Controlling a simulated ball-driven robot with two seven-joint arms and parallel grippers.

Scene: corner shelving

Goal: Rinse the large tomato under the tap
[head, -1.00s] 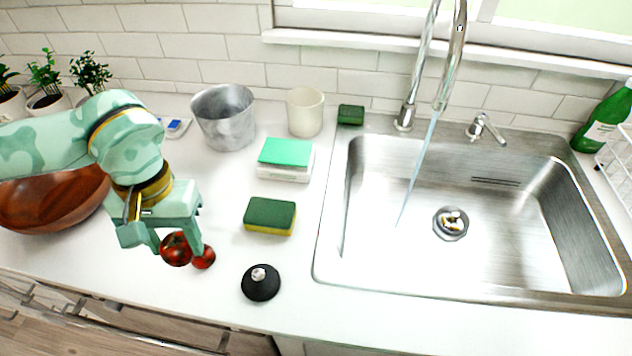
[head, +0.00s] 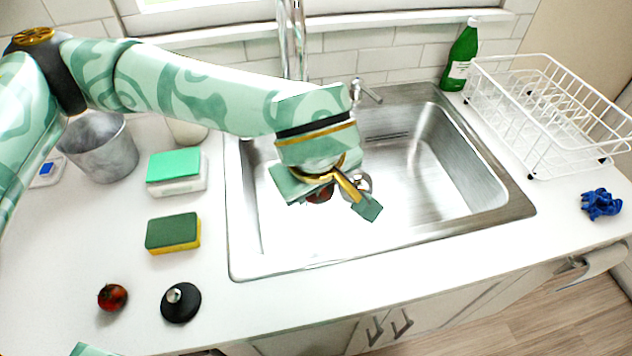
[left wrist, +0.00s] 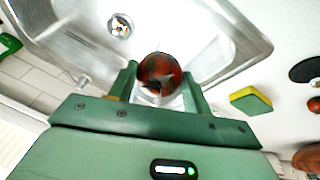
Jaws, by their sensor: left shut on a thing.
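The large tomato (left wrist: 160,74) is dark red and sits between the two fingers of my left gripper (left wrist: 158,80), which is shut on it. In the head view the left gripper (head: 328,200) holds the tomato (head: 319,195) above the sink basin (head: 430,160); most of the tomato is hidden by the gripper. The tap (head: 291,40) rises behind my left arm. Its spout end and any water stream are hidden by the arm. My right gripper cannot be made out.
A smaller tomato (head: 112,297), a black stopper (head: 181,302) and a green-yellow sponge (head: 173,233) lie on the counter left of the sink. A metal pot (head: 100,150) stands farther back. A white dish rack (head: 550,110) and green bottle (head: 461,58) stand on the right.

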